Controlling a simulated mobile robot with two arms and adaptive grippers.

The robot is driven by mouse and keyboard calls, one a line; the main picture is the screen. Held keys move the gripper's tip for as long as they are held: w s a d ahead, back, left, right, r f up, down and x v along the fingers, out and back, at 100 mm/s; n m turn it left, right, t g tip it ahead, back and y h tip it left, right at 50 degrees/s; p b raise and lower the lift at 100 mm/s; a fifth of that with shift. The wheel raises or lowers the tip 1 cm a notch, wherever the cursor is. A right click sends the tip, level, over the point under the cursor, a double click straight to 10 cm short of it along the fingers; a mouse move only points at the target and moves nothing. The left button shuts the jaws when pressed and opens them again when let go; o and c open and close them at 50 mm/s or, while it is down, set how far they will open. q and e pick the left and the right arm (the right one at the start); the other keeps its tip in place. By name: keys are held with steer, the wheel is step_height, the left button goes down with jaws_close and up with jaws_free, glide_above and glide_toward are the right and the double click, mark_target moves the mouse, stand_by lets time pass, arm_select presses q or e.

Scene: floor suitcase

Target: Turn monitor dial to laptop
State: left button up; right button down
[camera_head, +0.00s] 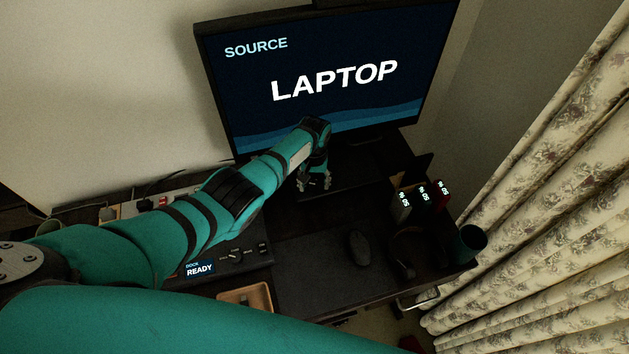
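The monitor (330,40) stands at the back of the desk, and its lit screen reads SOURCE and LAPTOP in white letters. My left gripper (314,184) points down at the desk just in front of the monitor's lower edge, close to the dark monitor base (345,180). Its two fingers show apart, with a gap between them. I cannot make out the dial; the gripper and the dark surface leave it unclear, so I cannot tell whether the fingers touch it. My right gripper is out of view.
A dark panel with a READY display (199,269) lies left of centre. A mouse (359,250) lies on a dark mat (305,275). Three small lit-label items (424,194) and a dark green cup (468,244) stand at right, near the curtain (560,190). A wooden tray (262,296) is at front.

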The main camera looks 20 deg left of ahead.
mark_target(314, 184)
arm_select(q)
step_height(314, 184, up, 12)
stand_by(0.7)
steer(key=shift+s+f, duration=0.1)
stand_by(0.3)
